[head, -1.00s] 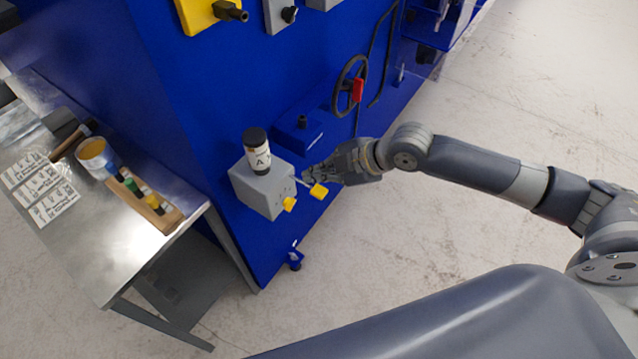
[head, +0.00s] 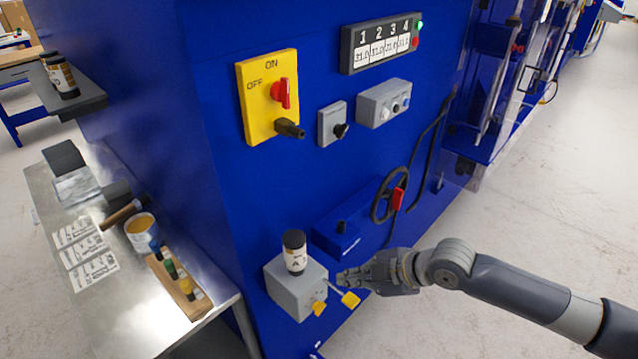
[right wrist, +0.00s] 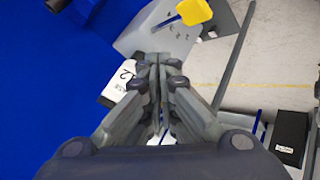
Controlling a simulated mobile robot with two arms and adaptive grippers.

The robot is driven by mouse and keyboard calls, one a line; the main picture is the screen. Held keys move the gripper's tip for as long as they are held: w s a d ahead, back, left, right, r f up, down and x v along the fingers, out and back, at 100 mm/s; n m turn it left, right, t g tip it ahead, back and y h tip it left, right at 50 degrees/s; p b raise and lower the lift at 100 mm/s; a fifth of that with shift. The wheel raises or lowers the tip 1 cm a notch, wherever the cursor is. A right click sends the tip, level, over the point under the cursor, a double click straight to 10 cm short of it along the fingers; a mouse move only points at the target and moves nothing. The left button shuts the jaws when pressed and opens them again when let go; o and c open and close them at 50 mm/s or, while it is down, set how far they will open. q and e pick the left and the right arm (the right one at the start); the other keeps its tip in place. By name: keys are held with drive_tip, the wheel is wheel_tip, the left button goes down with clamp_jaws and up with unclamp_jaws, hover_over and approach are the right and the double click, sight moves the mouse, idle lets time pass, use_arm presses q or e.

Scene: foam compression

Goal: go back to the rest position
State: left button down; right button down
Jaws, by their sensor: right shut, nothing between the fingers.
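My right gripper (head: 345,279) comes in from the right in the head view. It is shut and empty, beside a grey box (head: 292,290) on the blue machine's wall. A yellow-tipped lever (head: 350,298) sticks out of the box close to the fingertips; whether they touch is unclear. In the right wrist view the shut fingers (right wrist: 160,62) point toward the grey box (right wrist: 150,32) and a yellow tip (right wrist: 194,11). A dark-capped bottle with a white label (head: 295,254) stands upright on the box. My left gripper is not in view.
The blue machine (head: 300,190) carries a yellow ON/OFF switch panel (head: 262,75), a numbered display (head: 381,45) and a red-handled wheel (head: 397,198). A metal table (head: 130,310) with a wooden rack, a tin and labelled cards stands at left. Floor at right (head: 560,200) is clear.

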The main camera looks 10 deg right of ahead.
drive_tip(key=w+d+f+m+t+h+b, duration=0.1)
drive_tip(key=w+d+f+m, duration=0.15)
drive_tip(key=f, duration=0.45)
drive_tip(key=w+d+f+m+h+b, duration=0.1)
drive_tip(key=d+f+m, duration=0.2)
drive_tip(key=f, duration=0.4)
drive_tip(key=w+d+f+m+t+h+b, duration=0.1)
drive_tip(key=d+f+m, duration=0.2)
drive_tip(key=f, duration=0.4)
drive_tip(key=s+d+f+m+h, duration=0.25)
drive_tip(key=s+f, duration=0.25)
drive_tip(key=f, duration=0.6)
drive_tip(key=s+d+f+m+g+h+b, duration=0.1)
drive_tip(key=s+d+f+m+g+b, duration=0.2)
drive_tip(key=s+f, duration=1.5)
drive_tip(key=s+a+f+m+g, duration=0.1)
drive_tip(key=s+a+f+g, duration=0.1)
drive_tip(key=s, duration=1)
drive_tip(key=s+a+f+m+g, duration=0.1)
drive_tip(key=s+f, duration=0.4)
drive_tip(key=s, duration=0.7)
drive_tip(key=shift+a+m+g, duration=0.3)
drive_tip(key=shift+a+g, duration=0.2)
drive_tip(key=shift+a, duration=0.5)
drive_tip(key=shift+h, duration=0.25)
